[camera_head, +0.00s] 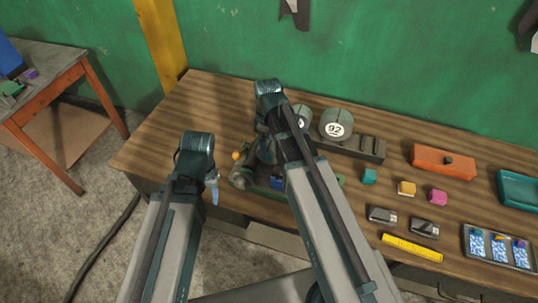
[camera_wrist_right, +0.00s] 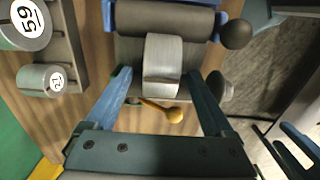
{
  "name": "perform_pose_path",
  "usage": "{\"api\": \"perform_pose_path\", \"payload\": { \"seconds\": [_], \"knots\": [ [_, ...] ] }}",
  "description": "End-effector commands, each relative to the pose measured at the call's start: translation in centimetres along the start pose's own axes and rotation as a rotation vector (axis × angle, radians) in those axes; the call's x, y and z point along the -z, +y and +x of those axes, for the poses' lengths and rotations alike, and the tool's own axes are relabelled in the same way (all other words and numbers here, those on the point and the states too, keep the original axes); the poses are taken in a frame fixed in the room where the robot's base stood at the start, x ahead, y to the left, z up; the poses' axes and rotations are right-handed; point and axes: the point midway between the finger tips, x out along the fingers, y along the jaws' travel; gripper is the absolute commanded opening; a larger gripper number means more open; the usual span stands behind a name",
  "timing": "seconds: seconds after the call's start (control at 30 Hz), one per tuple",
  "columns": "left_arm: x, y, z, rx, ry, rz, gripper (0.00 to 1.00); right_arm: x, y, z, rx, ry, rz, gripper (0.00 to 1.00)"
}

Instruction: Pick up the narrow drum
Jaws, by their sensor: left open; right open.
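I cannot tell which is the narrow drum. My left gripper (camera_head: 212,189) is open and empty at the bench's front edge.
The machine (camera_head: 242,178) has knobs and an orange-yellow handle (camera_wrist_right: 165,111). The rack (camera_head: 360,149) has bare slots at its right end. Farther right are an orange box (camera_head: 443,161), small blocks, a yellow ruler (camera_head: 412,247) and trays. The back left of the bench is clear.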

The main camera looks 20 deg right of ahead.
Motion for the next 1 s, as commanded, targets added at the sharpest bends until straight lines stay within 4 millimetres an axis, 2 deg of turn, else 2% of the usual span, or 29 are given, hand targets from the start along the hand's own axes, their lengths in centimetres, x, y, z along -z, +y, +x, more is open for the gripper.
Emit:
{"api": "perform_pose_path", "payload": {
  "seconds": [0.03, 0.2, 0.53, 0.57, 1.0],
  "knots": [
    [0.1, 0.1, 1.3, 0.0, 0.0, 0.0, 0.5, -0.3, -0.1, 1.3, 0.0, 0.0, 0.001, 0.88],
    [0.2, 0.3, 3.3, 0.0, 0.0, -0.001, 0.5, -0.4, -0.1, 3.3, 0.0, 0.0, 0.0, 0.88],
    [0.2, 0.3, 3.5, 0.0, 0.0, -0.002, 0.5, -0.4, -0.1, 3.6, 0.0, 0.0, 0.0, 0.88],
    [0.2, 0.3, 3.5, 0.0, 0.0, -0.002, 0.5, -0.4, -0.1, 3.6, 0.0, 0.0, 0.0, 0.84],
    [0.2, 0.3, 3.5, 0.0, 0.0, -0.002, 0.5, -0.4, -0.1, 3.6, 0.0, 0.0, 0.0, 0.05]
  ]
}}
